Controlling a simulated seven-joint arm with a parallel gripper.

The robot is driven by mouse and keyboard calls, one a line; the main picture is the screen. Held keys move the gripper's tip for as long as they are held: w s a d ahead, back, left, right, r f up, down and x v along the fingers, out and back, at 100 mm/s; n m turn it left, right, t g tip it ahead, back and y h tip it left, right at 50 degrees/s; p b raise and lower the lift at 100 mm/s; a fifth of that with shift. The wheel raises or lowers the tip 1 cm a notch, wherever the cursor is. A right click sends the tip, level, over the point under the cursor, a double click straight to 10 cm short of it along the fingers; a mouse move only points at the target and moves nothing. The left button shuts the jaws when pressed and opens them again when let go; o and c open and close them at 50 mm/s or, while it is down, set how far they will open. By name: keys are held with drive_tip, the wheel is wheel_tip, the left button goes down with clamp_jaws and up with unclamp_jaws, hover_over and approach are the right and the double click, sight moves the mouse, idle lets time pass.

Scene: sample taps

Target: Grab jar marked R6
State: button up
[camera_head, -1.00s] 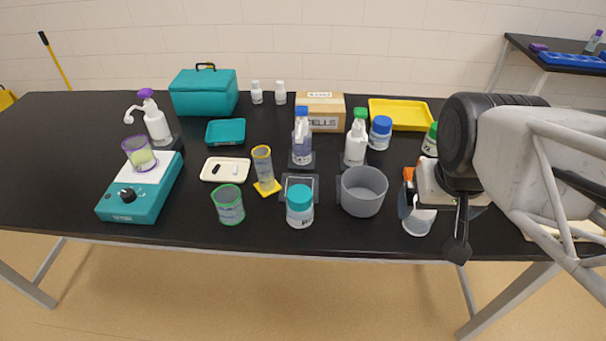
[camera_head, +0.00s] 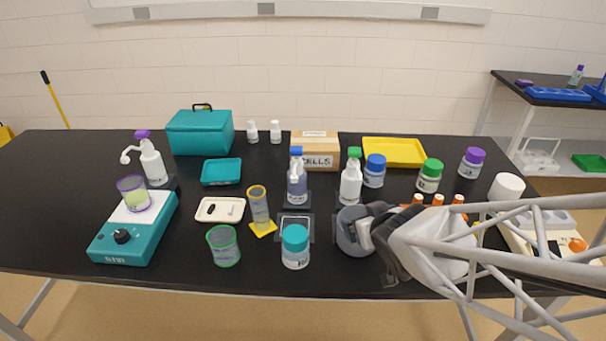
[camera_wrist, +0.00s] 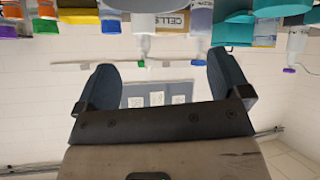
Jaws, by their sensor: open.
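Several white-bodied jars stand on the black table: a teal-lidded jar (camera_head: 295,247) at the front, a blue-lidded jar (camera_head: 374,171), a green-lidded jar (camera_head: 429,176) and a purple-lidded jar (camera_head: 471,163) farther back. Their marks are too small to read, so I cannot tell which is R6. That view looks upside down across the table to the wall.
A green-rimmed beaker (camera_head: 224,247) stands left of the teal-lidded jar.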

drive_tip(key=a+f+n+y, duration=0.2)
drive_tip(key=a+f+y, duration=0.1)
drive_tip(key=a+y, duration=0.15)
drive_tip(key=n+y, duration=0.2)
drive_tip(key=y, duration=0.2)
approach(298, 236)
drive_tip(key=w+a, duration=0.2)
drive_tip(key=shift+w+a+f, duration=0.1)
drive_tip(key=shift+a+f, duration=0.05)
drive_tip(key=shift+f, duration=0.2)
drive_tip(key=shift+w, duration=0.1)
drive_tip(key=shift+x, duration=1.2)
drive_tip(key=shift+f, duration=0.1)
drive_tip(key=shift+x, duration=2.6)
drive_tip(key=shift+c, duration=0.3)
